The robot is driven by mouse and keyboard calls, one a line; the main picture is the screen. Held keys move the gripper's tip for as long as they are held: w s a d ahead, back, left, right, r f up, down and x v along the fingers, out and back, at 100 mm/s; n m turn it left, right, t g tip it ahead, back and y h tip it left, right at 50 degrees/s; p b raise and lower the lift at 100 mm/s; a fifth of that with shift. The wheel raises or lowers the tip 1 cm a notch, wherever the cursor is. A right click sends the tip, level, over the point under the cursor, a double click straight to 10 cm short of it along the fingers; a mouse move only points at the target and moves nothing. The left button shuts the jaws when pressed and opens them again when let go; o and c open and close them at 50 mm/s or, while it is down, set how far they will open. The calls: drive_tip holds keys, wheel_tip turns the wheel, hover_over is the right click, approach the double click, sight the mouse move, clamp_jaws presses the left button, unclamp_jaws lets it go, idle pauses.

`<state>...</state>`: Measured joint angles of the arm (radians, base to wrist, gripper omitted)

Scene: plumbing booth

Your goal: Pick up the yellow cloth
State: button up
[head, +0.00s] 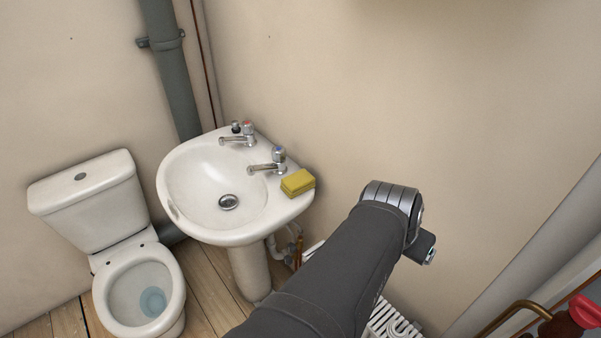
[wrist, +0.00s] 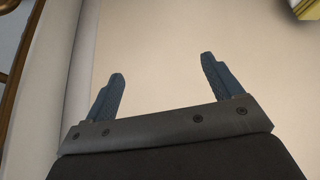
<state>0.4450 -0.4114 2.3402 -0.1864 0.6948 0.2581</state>
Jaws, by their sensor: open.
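The yellow cloth (head: 298,182) is a small folded block lying on the right rim of the white washbasin (head: 188,172), beside the right tap. A yellow piece at the top right corner of the wrist view (wrist: 308,8) looks like the same cloth, cut off by the frame edge. My gripper (wrist: 162,67) is open and empty, its two blue fingers spread apart with bare wall behind them. It is apart from the cloth. In the head view my arm reaches up to the right of the basin, and the fingers cannot be made out there.
Two taps (head: 267,162) stand on the basin's back rim next to the cloth. A white toilet (head: 85,205) is at the left, and a grey pipe (head: 170,70) runs up the wall. A white radiator (head: 392,320) is low behind my arm. A red-handled item (head: 584,312) is at lower right.

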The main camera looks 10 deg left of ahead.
drive_tip(key=w+d+m, duration=0.1)
drive_tip(key=w+d, duration=0.3)
drive_tip(key=w, duration=0.3)
drive_tip(key=m+g, duration=0.2)
hover_over(297, 179)
drive_tip(key=s+a, duration=0.5)
wheel_tip(297, 179, down, 4)
drive_tip(key=shift+y, duration=0.4)
drive_tip(key=x, duration=1.2)
drive_tip(key=shift+w+d+r, duration=0.1)
drive_tip(key=shift+w, duration=0.05)
drive_tip(key=x, duration=0.4)
drive_tip(key=shift+w+d, duration=0.25)
drive_tip(key=shift+w, duration=0.2)
drive_tip(key=shift+w+f, duration=0.1)
drive_tip(key=shift+f, duration=0.25)
drive_tip(key=shift+f, duration=0.15)
